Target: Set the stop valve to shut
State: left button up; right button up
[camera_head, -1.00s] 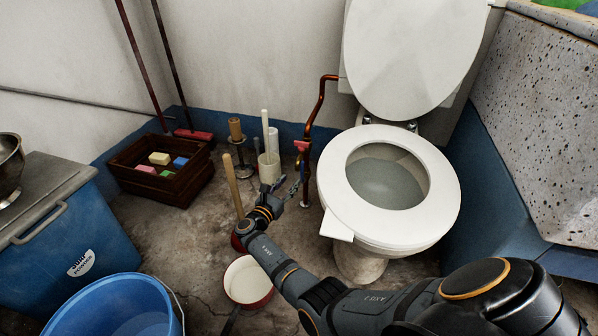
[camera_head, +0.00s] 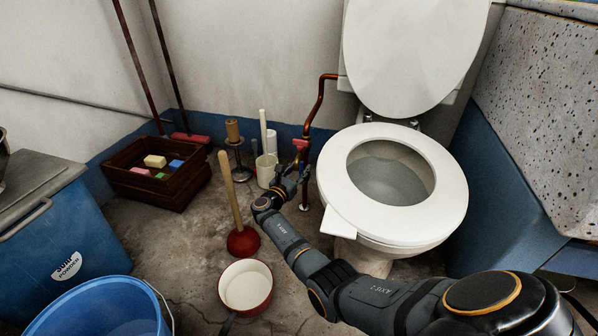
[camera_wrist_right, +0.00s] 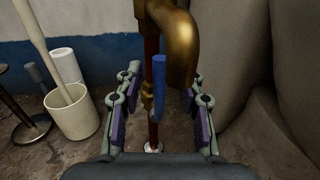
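The stop valve sits on the copper pipe (camera_head: 319,105) left of the toilet; in the head view a red part (camera_head: 301,144) shows on it. My right gripper (camera_head: 297,172) is low beside the pipe. In the wrist view its fingers (camera_wrist_right: 161,80) are spread, one on each side of the lever, with gaps on both sides. My left gripper is not in view.
The toilet (camera_head: 400,235) stands close to the right. A cream brush holder (camera_head: 266,172), a paper-holder stand (camera_head: 238,160) and a plunger (camera_head: 242,240) stand left of the gripper. A red-rimmed pan (camera_head: 246,287), wooden crate (camera_head: 150,185) and blue bucket (camera_head: 110,310) are also on the floor.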

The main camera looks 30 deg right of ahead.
grip_shut()
